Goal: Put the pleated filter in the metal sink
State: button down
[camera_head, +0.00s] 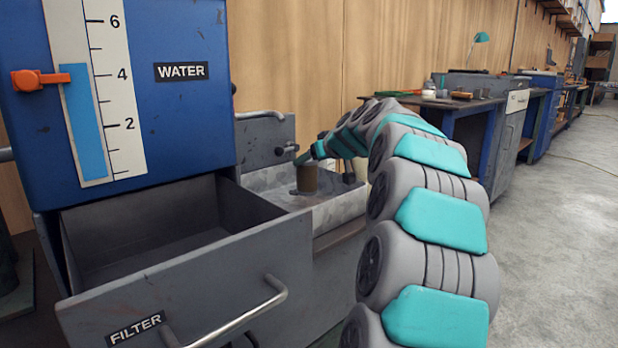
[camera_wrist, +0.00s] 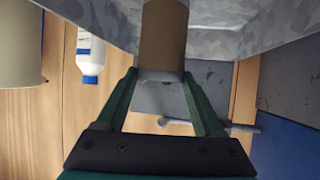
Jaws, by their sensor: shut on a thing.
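The pleated filter is a brown cylinder (camera_head: 307,180), upright within the outline of the metal sink (camera_head: 343,211) in the head view. I cannot tell whether its base touches the sink floor. My gripper (camera_head: 303,158) is at its top, shut on it. In the wrist view, the filter (camera_wrist: 164,38) sits between the two green fingertips (camera_wrist: 163,80), with the mottled grey sink wall (camera_wrist: 235,22) around it. The pleats are too small to make out.
The open drawer labelled FILTER (camera_head: 200,275) looks empty and juts out left of the sink, under the blue WATER tank (camera_head: 150,130). A faucet (camera_head: 260,114) is behind the sink. A white bottle (camera_wrist: 90,50) and a beige cylinder (camera_wrist: 18,45) stand nearby.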

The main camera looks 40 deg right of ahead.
aim_at(313, 171)
jog(key=shift+f, duration=1.95)
jog(key=shift+f+b, duration=0.1)
jog(key=shift+b, duration=0.25)
grip_release()
jog(key=shift+r, duration=0.2)
jog(key=v, duration=1.2)
jog(key=shift+p, duration=0.35)
jog(key=shift+a+f, duration=0.1)
